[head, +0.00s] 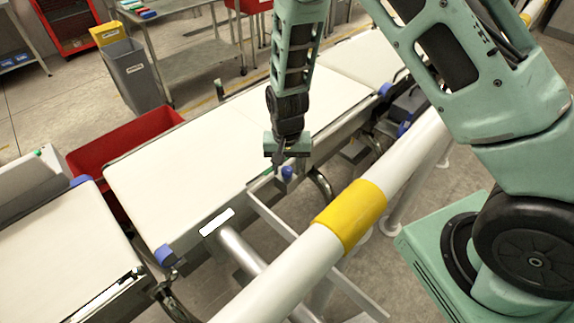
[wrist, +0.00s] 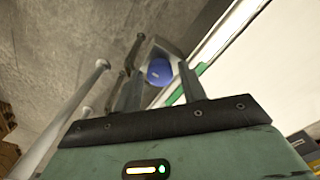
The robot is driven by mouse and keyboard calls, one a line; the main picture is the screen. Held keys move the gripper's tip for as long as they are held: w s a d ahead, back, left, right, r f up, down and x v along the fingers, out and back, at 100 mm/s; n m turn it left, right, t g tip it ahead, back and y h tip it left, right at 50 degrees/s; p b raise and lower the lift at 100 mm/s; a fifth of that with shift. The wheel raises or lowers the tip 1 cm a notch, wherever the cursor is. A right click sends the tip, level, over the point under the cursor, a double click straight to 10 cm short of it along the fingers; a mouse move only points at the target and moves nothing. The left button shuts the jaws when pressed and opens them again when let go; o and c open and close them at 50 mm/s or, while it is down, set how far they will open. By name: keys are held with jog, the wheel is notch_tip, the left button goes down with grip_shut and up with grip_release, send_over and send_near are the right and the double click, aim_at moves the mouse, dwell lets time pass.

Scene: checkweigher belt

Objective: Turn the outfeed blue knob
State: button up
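A blue knob (head: 287,173) sits at the near side edge of the middle belt, right below my gripper (head: 288,157). In the wrist view the blue knob (wrist: 159,71) shows as a round blue end between my two grey fingers, with a grey bracket around its far side. The fingers are apart, one on each side of the knob in the picture. I cannot tell whether either finger touches it. No label shows which knob is the outfeed one. Other blue knobs are at the belt's near left corner (head: 165,256) and near its far right end (head: 385,89).
A white guard pipe with a yellow band (head: 350,215) runs diagonally in front of the belt. The middle belt (head: 185,165) is bare. A red bin (head: 125,142) stands behind it, and a grey bin (head: 131,76) and a metal cart (head: 190,60) stand further back.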

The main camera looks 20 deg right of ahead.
aim_at(291, 169)
jog(key=shift+o, duration=0.2)
notch_tip(291, 169, up, 17)
jog(key=b, duration=0.2)
jog(key=shift+r, duration=0.2)
dwell(0.4)
notch_tip(291, 169, down, 18)
jog(key=n, duration=0.3)
jog(key=shift+s+r+n+y+p, duration=0.1)
jog(key=shift+r+n+y+p, duration=0.05)
jog(key=shift+n+y+p, duration=0.2)
dwell(0.4)
